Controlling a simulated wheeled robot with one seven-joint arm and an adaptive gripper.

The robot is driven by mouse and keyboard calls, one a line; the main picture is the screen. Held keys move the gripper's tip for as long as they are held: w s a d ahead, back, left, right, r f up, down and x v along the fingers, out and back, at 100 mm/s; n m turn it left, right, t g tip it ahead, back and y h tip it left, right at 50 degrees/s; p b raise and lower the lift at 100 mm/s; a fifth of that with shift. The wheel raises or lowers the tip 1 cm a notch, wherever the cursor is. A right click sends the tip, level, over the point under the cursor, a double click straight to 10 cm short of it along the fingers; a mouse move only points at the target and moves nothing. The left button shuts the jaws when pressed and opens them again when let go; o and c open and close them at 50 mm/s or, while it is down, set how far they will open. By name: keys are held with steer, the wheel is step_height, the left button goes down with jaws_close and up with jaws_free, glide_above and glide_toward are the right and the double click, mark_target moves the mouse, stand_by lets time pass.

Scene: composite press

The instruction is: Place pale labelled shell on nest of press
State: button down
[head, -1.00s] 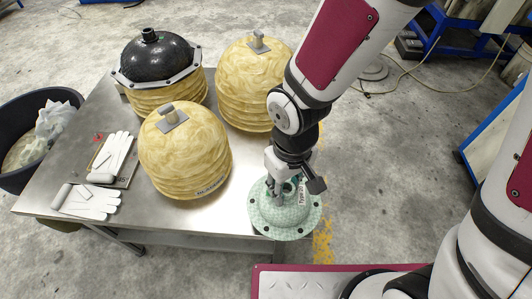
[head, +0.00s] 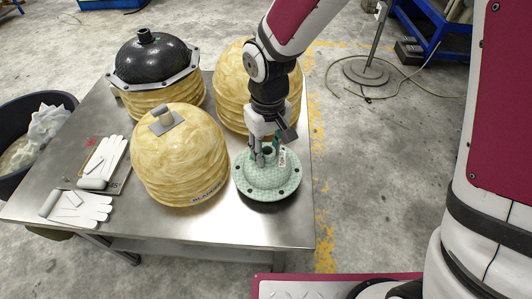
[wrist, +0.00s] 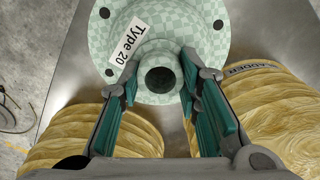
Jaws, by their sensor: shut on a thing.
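The pale labelled shell (head: 268,182) is a light green checkered dome with a neck and a flange with holes around it. In the wrist view the shell (wrist: 185,35) carries a white label reading "Type 20". My gripper (head: 266,153) has its fingers on either side of the shell's neck and is shut on it. In the head view the shell appears upright over the right part of the metal table. I cannot tell how far it is above the tabletop. The press and its nest are not in view.
The metal table (head: 230,232) holds two yellow wrapped domes (head: 180,165) (head: 235,85), a black dome (head: 150,62) on a yellow base, and white gloves (head: 80,208). A black bin (head: 25,170) stands left. Open floor lies right of the table.

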steer(key=shift+w+a, duration=0.1)
steer(key=shift+w, duration=0.25)
steer(key=shift+f+b, duration=0.4)
steer(key=shift+f, duration=1.35)
steer(key=shift+f, duration=0.1)
steer(key=c, duration=1.2)
jaws_free()
step_height(320, 180, up, 12)
steer(key=shift+r+p, duration=0.1)
steer(key=shift+p, duration=1.05)
